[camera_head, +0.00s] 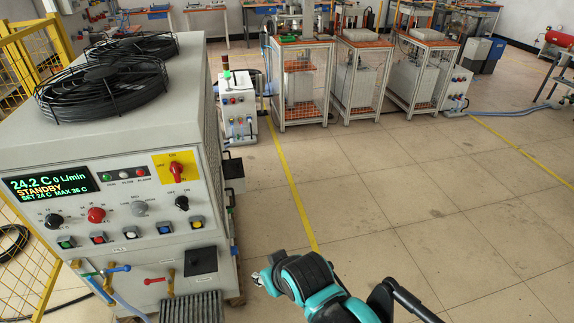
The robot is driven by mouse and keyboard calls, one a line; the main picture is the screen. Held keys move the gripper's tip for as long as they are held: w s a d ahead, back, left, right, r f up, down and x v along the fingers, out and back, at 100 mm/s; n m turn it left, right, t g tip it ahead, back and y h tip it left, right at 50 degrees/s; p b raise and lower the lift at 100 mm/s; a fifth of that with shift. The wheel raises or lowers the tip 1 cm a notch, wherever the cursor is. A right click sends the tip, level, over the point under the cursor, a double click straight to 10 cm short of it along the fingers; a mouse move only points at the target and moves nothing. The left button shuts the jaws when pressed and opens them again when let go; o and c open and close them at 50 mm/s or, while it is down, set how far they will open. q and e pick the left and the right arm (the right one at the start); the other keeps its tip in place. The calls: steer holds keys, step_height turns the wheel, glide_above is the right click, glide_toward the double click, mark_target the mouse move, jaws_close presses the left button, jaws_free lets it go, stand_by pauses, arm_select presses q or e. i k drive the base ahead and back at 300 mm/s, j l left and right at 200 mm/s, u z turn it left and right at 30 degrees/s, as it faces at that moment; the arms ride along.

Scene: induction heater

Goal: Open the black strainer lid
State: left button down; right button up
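A large light-grey cooling unit (110,130) fills the left side. On the lower right of its front face is a black square cover (201,261), which looks like the strainer lid. It appears to lie flat against the panel. My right arm, teal and black, comes in from the bottom right. The small metallic tip of my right gripper (259,280) shows to the right of the cover, apart from it in the picture. The wrist hides most of the gripper, so its opening cannot be made out. My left gripper is out of view.
A blue-handled valve (118,269) and a red-handled valve (156,281) sit left of the cover. A dark ribbed part (190,307) is below it. Wire-fenced metal frames (303,85) stand at the back. The tiled floor to the right is clear.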

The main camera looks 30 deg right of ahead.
mark_target(232, 169)
steer(key=z, duration=0.6)
steer(key=i+l+z, duration=0.3)
steer(key=i, duration=0.15)
steer(key=i+z, duration=0.3)
steer(key=i+l+u, duration=0.15)
steer(key=i, duration=0.35)
steer(key=i+u, duration=0.15)
steer(key=i, duration=0.3)
steer(key=i+l+u, duration=0.1)
steer(key=i+l, duration=0.15)
steer(key=i, duration=0.2)
steer(key=i+l+u, duration=0.15)
steer(key=u, duration=0.15)
steer(key=i, duration=0.1)
